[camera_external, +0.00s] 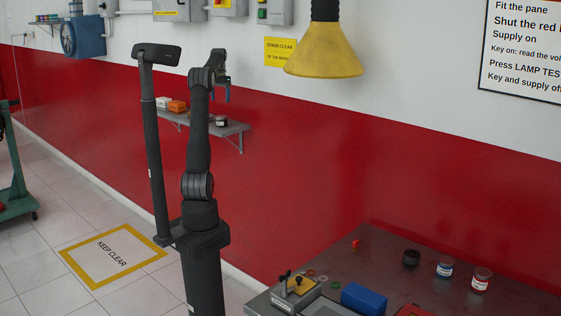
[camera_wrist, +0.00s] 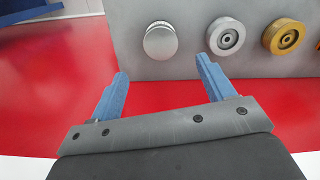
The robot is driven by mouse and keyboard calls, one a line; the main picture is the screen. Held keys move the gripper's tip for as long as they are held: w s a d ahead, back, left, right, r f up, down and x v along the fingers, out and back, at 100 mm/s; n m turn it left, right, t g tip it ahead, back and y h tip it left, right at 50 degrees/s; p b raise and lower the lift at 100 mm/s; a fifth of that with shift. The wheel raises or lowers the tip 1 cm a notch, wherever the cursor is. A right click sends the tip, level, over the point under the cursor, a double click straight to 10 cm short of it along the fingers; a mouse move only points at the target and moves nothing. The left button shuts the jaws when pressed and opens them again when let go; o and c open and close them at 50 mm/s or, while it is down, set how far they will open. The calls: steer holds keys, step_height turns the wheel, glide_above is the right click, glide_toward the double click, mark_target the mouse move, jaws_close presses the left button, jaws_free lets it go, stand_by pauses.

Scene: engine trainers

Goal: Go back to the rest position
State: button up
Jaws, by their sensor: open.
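My gripper (camera_wrist: 160,86) shows in the wrist view with its two blue fingers apart and nothing between them. In the outside view my gripper (camera_external: 221,94) is small, high beside the wall at the end of my raised arm, near the small wall shelf. In the wrist view a grey plate (camera_wrist: 165,30) lies beyond the fingertips. On it are a round silver knob-like part (camera_wrist: 160,41), a grey pulley (camera_wrist: 226,37) and a brass-coloured pulley (camera_wrist: 284,37). The fingers appear apart from these parts.
The wall shelf (camera_external: 228,130) holds several small items. A yellow lamp (camera_external: 323,52) hangs to the right. A workbench (camera_external: 400,258) at the lower right carries a blue box (camera_external: 363,299), jars and a switch unit (camera_external: 296,289). The floor at left has a keep-clear marking (camera_external: 113,254).

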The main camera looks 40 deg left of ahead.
mark_target(227, 121)
step_height(227, 121, down, 11)
steer(key=shift+r, duration=0.2)
step_height(227, 121, up, 4)
steer(key=shift+f, duration=0.25)
steer(key=w+d+r, duration=0.2)
steer(key=d+r, duration=0.5)
steer(key=d, duration=0.4)
steer(key=d+f+m, duration=0.2)
steer(key=d, duration=1.3)
steer(key=w+d+f+m, duration=0.1)
steer(key=d+f+m, duration=0.1)
steer(key=d, duration=1.3)
steer(key=d+f+m, duration=0.3)
steer(key=d, duration=1.3)
steer(key=shift+w, duration=0.4)
